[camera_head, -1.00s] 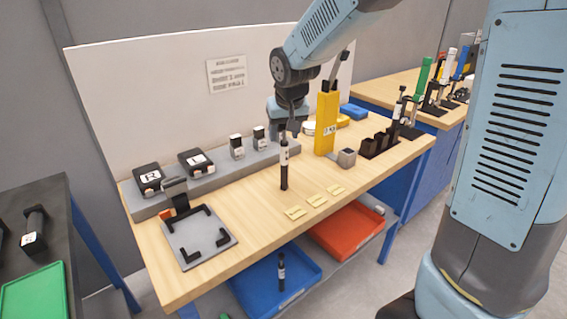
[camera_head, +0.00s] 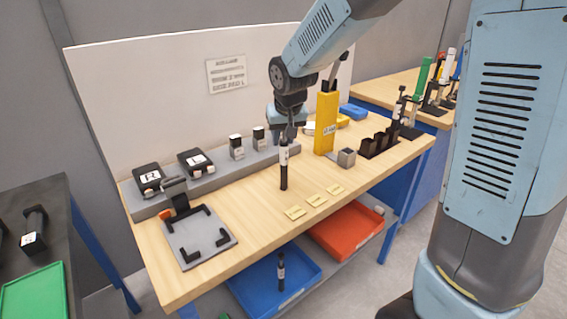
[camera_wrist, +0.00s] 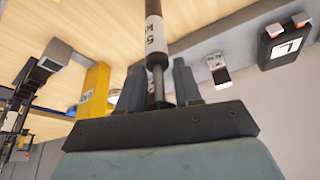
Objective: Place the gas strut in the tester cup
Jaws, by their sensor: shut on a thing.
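The gas strut (camera_head: 284,165) is a black tube with a white label and a thin rod. My gripper (camera_head: 286,134) is shut on its upper end and holds it upright over the middle of the bench. I cannot tell whether its lower end touches the wood. In the wrist view the strut (camera_wrist: 153,35) runs between the two dark fingers (camera_wrist: 160,82), and its label reads K-5. Strut and cup are apart.
Three pale yellow tags (camera_head: 315,200) lie near the bench's front edge. A black slotted rack (camera_head: 378,144) stands right of the cup. A grey ledge (camera_head: 215,163) with black and white devices runs along the back, and a grey fixture plate (camera_head: 198,238) lies at left.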

